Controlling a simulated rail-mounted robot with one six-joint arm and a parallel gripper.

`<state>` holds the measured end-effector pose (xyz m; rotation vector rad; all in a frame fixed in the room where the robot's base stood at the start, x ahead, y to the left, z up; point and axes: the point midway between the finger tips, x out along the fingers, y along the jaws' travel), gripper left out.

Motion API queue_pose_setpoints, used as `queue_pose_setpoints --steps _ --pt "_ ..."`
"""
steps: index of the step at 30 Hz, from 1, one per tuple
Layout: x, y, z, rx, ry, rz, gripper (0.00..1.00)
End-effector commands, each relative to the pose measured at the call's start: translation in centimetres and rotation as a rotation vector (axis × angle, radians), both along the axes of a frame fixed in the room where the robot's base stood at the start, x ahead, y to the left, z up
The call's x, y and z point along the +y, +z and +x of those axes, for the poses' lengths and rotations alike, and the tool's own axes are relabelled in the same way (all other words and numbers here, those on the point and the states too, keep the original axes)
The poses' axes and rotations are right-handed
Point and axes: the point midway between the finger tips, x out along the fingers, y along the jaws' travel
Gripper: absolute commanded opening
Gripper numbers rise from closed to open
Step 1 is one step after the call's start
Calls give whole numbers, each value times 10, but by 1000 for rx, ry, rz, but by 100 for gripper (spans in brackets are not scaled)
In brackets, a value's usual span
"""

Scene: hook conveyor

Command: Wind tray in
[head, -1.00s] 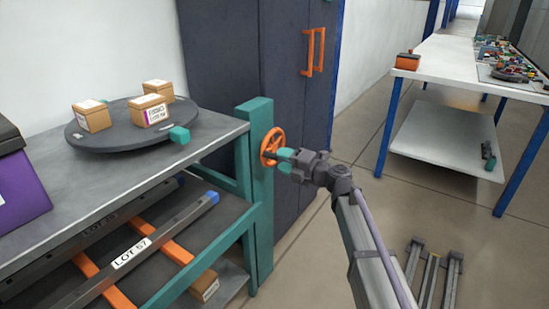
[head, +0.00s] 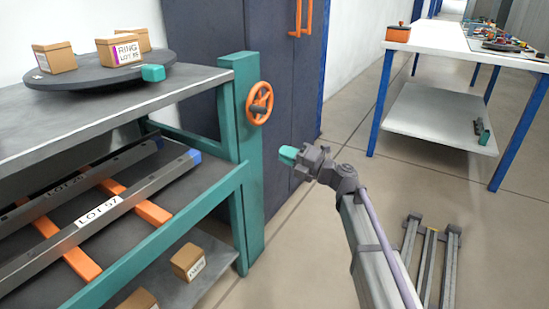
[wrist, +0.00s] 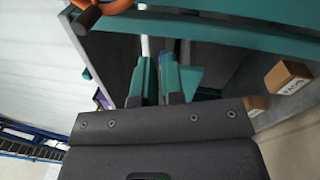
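The orange handwheel (head: 260,103) is mounted on the teal post (head: 243,170) at the shelf's right end. A dark grip stands out from it. Part of the orange wheel (wrist: 108,5) and its dark grip (wrist: 88,18) also show at the top left of the wrist view. A lower level holds grey bars on orange crosspieces (head: 152,210); the front bar is labelled LOT 57 (head: 99,211) and has a blue end. I cannot tell which part is the tray. My gripper (head: 288,154) is below and right of the wheel, apart from it. Its teal fingers (wrist: 160,85) stand slightly apart, empty.
A round dark turntable (head: 100,75) with small boxes and a teal block stands on the shelf top. Small cartons (head: 189,262) sit below. A dark cabinet (head: 300,80) stands behind the post. A white table (head: 440,38) with blue legs is at right. Open floor lies between.

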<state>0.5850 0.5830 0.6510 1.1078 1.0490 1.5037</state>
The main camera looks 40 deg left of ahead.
Motion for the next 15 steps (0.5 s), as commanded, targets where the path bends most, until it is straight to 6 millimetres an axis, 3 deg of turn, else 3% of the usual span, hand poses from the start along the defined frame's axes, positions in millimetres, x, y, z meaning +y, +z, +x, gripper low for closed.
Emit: queue_pose_setpoints --steps 1,4,7,10,15 --pt "6 -57 4 -84 1 79 4" --pt "10 -82 9 -386 -70 324 0" --pt "4 -65 16 -722 -241 549 0" --pt "-6 -34 21 -1000 -438 684 0" --pt "-14 -25 20 -1267 -610 740 0"
